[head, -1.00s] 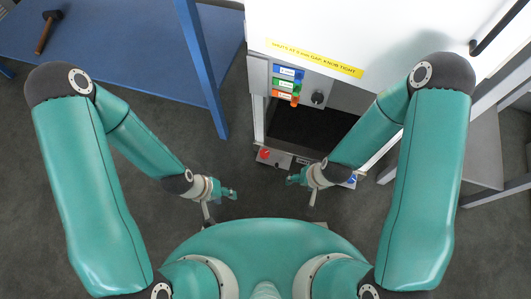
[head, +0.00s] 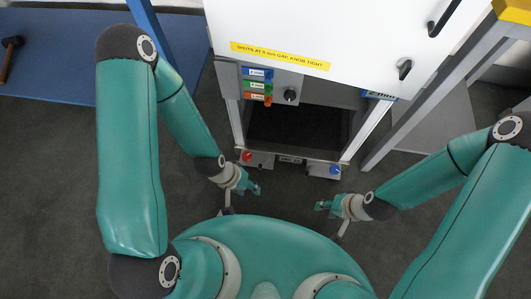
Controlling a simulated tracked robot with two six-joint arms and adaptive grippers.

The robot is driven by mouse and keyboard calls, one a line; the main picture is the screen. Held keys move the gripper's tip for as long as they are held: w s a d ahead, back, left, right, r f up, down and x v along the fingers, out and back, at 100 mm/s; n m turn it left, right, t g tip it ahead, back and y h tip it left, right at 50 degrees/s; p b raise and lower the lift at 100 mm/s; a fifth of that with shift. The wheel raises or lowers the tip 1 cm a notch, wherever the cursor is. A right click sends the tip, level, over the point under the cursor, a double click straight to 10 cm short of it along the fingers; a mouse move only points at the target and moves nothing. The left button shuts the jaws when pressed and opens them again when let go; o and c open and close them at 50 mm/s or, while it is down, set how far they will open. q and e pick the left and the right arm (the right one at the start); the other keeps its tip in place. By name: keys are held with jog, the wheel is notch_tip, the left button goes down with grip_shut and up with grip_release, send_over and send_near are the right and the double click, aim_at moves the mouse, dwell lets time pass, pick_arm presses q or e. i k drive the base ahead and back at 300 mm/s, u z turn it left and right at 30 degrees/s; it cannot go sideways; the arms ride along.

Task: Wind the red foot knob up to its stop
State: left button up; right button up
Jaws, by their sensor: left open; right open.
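The small red foot knob (head: 247,156) sits at the lower left front corner of the white dispenser frame, on a grey foot plate. A blue foot knob (head: 334,170) sits at the lower right front corner. My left gripper (head: 256,189) is open and empty, apart from the red knob and just below it in the picture. My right gripper (head: 322,206) is open and empty, below the blue knob and apart from it. How far the red knob is wound cannot be told at this size.
The dispenser's white front (head: 330,30) carries a yellow label strip (head: 280,56). Blue, green and orange tags and a black knob (head: 290,95) sit above a dark open bay (head: 295,128). A blue table (head: 50,60) with a hammer (head: 9,60) stands left, a grey frame right.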

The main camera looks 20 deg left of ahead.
aim_at(247, 156)
jog(key=z, duration=0.25)
jog(key=k, duration=1.15)
jog(key=u, duration=1)
jog(key=i, duration=1)
jog(key=z, duration=0.05)
